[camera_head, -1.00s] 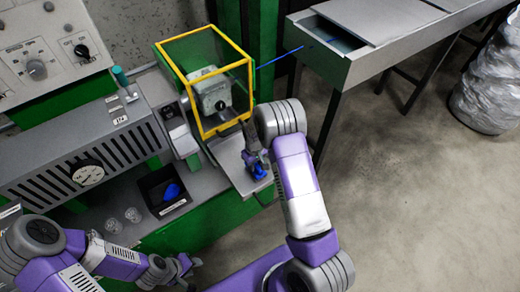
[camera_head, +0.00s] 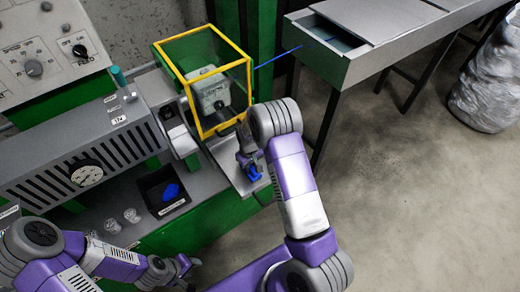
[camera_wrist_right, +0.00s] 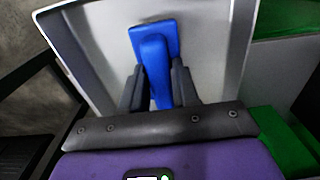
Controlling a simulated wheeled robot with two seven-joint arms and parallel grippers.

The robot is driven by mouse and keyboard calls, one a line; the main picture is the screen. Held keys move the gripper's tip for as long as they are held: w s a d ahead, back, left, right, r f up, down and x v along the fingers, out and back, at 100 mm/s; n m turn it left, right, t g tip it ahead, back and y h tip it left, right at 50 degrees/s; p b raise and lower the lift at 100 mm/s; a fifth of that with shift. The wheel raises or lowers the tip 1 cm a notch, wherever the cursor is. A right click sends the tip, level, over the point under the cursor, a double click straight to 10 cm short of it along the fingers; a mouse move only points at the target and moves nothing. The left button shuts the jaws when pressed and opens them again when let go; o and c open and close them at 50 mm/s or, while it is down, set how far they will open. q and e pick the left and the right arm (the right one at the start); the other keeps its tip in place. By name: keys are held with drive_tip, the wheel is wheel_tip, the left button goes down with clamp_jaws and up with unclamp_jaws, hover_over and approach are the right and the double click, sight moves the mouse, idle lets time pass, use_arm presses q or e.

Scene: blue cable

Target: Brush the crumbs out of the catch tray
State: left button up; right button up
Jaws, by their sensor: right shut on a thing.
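The catch tray (camera_head: 222,155) is a light grey metal tray below the yellow-framed guard; its pale floor and raised rim (camera_wrist_right: 82,50) fill much of the right wrist view. My right gripper (camera_wrist_right: 158,88) is shut on the handle of a blue brush (camera_wrist_right: 154,46), whose wide end lies over the tray. In the head view my right gripper (camera_head: 248,162) and the brush (camera_head: 254,173) are at the tray's right part. I cannot tell whether the brush touches the tray floor. No crumbs can be made out. My left gripper (camera_head: 184,268) is low in the head view, apart from the tray; its fingers are unclear.
A black bin (camera_head: 158,205) with a blue item stands left of the tray, near clear cups (camera_head: 122,220). The yellow-framed guard (camera_head: 205,85) rises directly behind the tray. A grey bench (camera_head: 350,62) stands at the upper right. Open floor lies to the right.

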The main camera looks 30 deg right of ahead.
drive_tip(key=d, duration=0.4)
drive_tip(key=shift+w+b, duration=0.15)
drive_tip(key=shift+b, duration=0.15)
drive_tip(key=shift+d+r, duration=0.2)
drive_tip(key=shift+r, duration=0.05)
drive_tip(key=shift+r+p, duration=0.55)
drive_tip(key=shift+r, duration=0.3)
drive_tip(key=shift+r+p, duration=0.55)
drive_tip(key=shift+r, duration=0.25)
drive_tip(key=shift+r+p, duration=1.45)
drive_tip(key=shift+r, duration=0.75)
